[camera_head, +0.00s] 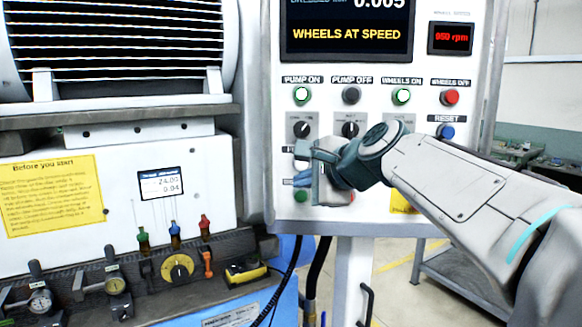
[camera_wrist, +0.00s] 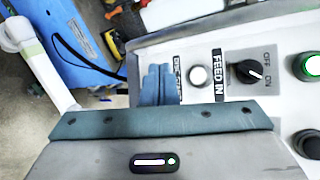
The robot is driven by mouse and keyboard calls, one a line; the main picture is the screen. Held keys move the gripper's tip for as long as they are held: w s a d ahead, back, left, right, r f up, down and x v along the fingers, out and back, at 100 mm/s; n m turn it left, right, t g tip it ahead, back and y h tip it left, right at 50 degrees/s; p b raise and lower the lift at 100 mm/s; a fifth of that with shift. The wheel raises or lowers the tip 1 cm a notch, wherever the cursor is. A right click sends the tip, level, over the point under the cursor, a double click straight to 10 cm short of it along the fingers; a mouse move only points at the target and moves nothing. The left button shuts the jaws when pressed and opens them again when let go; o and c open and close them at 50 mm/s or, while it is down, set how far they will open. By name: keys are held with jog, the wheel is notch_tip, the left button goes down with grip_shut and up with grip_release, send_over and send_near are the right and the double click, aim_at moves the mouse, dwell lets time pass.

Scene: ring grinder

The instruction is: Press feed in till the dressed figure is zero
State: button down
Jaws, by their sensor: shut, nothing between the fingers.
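The control panel (camera_head: 382,80) carries a display (camera_head: 347,28) whose dressed mm line reads 0.005, partly cut off at the top, above "WHEELS AT SPEED". In the wrist view the white feed in button (camera_wrist: 199,77) sits beside its FEED IN label (camera_wrist: 218,75); in the head view my gripper and arm hide it. My gripper (camera_head: 301,178) is shut and empty in front of the panel's lower left. In the wrist view its blue fingertips (camera_wrist: 158,72) lie left of the white button, over a partly covered label. I see no contact with the button.
A selector knob (camera_head: 301,129) is above my gripper and a green button (camera_head: 301,196) just below. Reset (camera_head: 446,132) and wheels off (camera_head: 450,97) buttons are to the right. The grinder's grey ledge (camera_head: 218,247) with valves and gauges stands left.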

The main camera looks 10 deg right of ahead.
aim_at(305, 165)
jog(key=shift+w+d, duration=0.35)
jog(key=shift+w, duration=1.05)
jog(key=shift+w+d, duration=0.4)
jog(key=shift+w, duration=1)
jog(key=shift+w+d, duration=0.35)
jog(key=shift+w, duration=1.05)
jog(key=shift+w, duration=0.1)
jog(key=shift+w+d, duration=0.15)
jog(key=shift+w, duration=0.15)
jog(key=shift+w+d+p, duration=0.15)
jog(key=shift+w+p, duration=0.2)
jog(key=shift+w, duration=0.15)
jog(key=shift+s, duration=0.1)
jog(key=shift+s+a, duration=0.25)
jog(key=shift+s, duration=0.5)
